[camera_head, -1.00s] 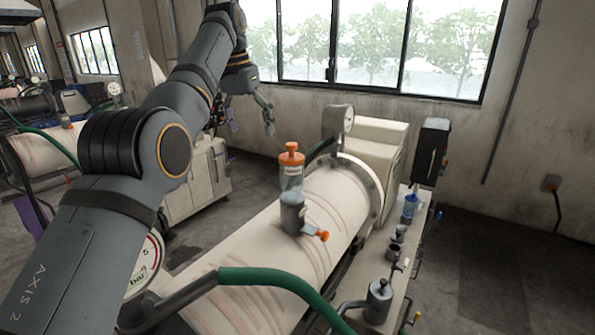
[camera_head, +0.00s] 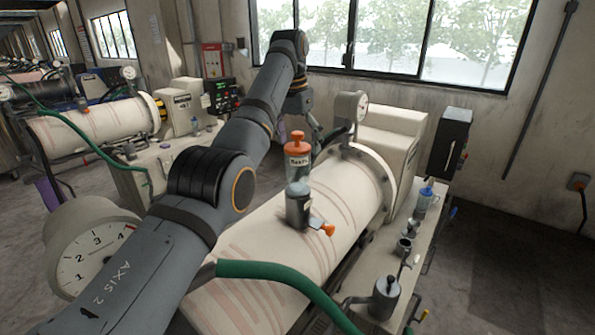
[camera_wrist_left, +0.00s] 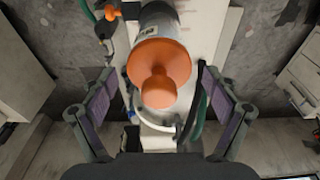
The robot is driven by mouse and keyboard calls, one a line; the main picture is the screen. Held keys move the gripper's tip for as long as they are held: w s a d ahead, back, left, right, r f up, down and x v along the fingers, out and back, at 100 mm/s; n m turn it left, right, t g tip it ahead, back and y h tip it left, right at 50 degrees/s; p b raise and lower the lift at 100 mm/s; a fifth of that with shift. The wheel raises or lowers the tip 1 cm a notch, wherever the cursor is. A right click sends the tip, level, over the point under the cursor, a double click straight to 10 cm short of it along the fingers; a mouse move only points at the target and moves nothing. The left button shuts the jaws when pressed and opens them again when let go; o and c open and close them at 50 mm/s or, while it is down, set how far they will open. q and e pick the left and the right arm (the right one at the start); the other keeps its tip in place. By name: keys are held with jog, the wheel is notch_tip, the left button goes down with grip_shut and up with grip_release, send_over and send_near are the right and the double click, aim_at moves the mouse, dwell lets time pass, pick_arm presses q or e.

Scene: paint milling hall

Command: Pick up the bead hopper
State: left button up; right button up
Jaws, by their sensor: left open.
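The bead hopper (camera_head: 298,163) stands upright on top of the pale mill drum (camera_head: 335,195). It has an orange lid with a knob, a clear labelled middle and a grey metal lower part with a small orange-handled valve. My left gripper (camera_head: 313,124) is close behind the hopper's top in the head view, partly hidden by the lid. In the left wrist view the hopper's orange lid (camera_wrist_left: 158,72) lies between the two spread, purple-padded fingers, with a gap on each side. The gripper is open and holds nothing. My right gripper is not in view.
A pressure gauge (camera_head: 361,107) and pale housing (camera_head: 395,140) stand behind the drum. A green hose (camera_head: 275,268) crosses its near end. A side bench (camera_head: 372,277) at right carries a grey can (camera_head: 385,298), cups and a blue-topped bottle (camera_head: 425,198).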

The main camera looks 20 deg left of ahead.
pick_arm(q)
jog(key=shift+w+a+f, duration=0.2)
jog(key=shift+f, duration=0.95)
jog(key=shift+d, duration=0.25)
jog(key=shift+s+d+r, duration=0.15)
jog(key=shift+s, duration=0.15)
jog(key=c, duration=0.3)
jog(key=shift+c, duration=1.1)
jog(key=shift+a, duration=0.25)
jog(key=shift+c, duration=1.2)
jog(key=shift+w, duration=0.1)
jog(key=c, duration=0.5)
jog(key=shift+d, duration=0.1)
grip_shut()
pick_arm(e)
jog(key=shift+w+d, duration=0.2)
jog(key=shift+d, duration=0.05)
